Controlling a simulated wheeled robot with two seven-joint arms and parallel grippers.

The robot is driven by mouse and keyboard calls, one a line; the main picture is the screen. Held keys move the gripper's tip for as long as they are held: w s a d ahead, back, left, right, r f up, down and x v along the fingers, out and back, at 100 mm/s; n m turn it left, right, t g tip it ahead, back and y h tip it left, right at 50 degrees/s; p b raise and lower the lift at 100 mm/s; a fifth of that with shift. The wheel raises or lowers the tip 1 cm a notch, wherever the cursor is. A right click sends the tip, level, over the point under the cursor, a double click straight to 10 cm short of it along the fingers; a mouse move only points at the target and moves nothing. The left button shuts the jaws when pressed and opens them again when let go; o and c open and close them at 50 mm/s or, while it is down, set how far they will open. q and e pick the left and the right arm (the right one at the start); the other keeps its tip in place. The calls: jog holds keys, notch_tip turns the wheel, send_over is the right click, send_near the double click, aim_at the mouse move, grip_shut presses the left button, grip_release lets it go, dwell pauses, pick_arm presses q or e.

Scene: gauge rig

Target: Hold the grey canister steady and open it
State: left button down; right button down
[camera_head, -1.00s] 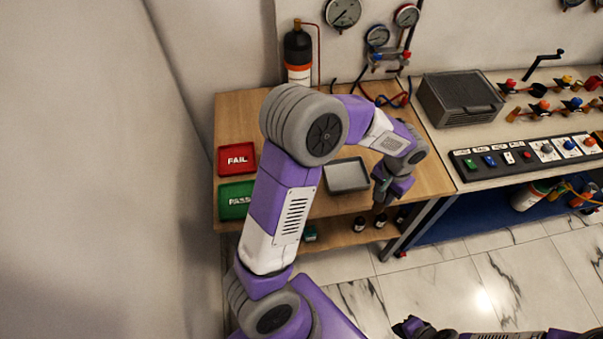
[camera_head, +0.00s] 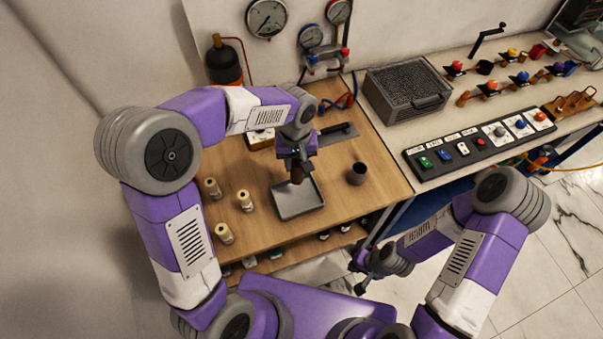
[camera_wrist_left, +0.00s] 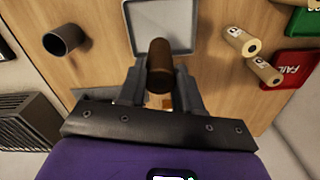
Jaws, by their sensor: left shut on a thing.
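The grey canister (camera_head: 357,174) stands upright on the wooden table, right of the shallow grey tray (camera_head: 298,199). Its top shows a dark hollow, and it also shows at the upper left of the left wrist view (camera_wrist_left: 64,40). My left gripper (camera_head: 297,162) is shut on a brown cylinder (camera_wrist_left: 160,68), held over the back part of the grey tray, apart from the canister. The cylinder's lower end is partly hard to make out in the head view. My right gripper (camera_head: 364,284) is low in front of the table, away from the canister; its fingers are too small to read.
Several cream cylinders (camera_head: 245,201) stand on the table's left side. A black-handled tool (camera_head: 338,130) lies behind the canister. A red FAIL tray (camera_wrist_left: 290,68) shows in the wrist view. A dark grey box (camera_head: 405,92) and switch panel (camera_head: 478,143) occupy the right bench.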

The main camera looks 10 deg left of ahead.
aim_at(296, 184)
pick_arm(q)
jog(key=f, duration=0.2)
jog(key=s+f+b, duration=0.1)
jog(key=f, duration=0.2)
jog(key=shift+f, duration=0.1)
notch_tip(296, 184, down, 4)
jog(key=shift+r, duration=0.2)
jog(key=shift+f, duration=0.25)
pick_arm(e)
jog(key=shift+s+f, duration=0.35)
jog(key=shift+f, duration=0.3)
pick_arm(q)
jog(key=shift+b, duration=0.3)
jog(key=shift+f, duration=0.2)
jog(key=c, duration=0.8)
grip_release()
jog(key=shift+o, duration=0.2)
pick_arm(e)
jog(key=shift+f, duration=0.15)
pick_arm(q)
jog(key=shift+r, duration=0.1)
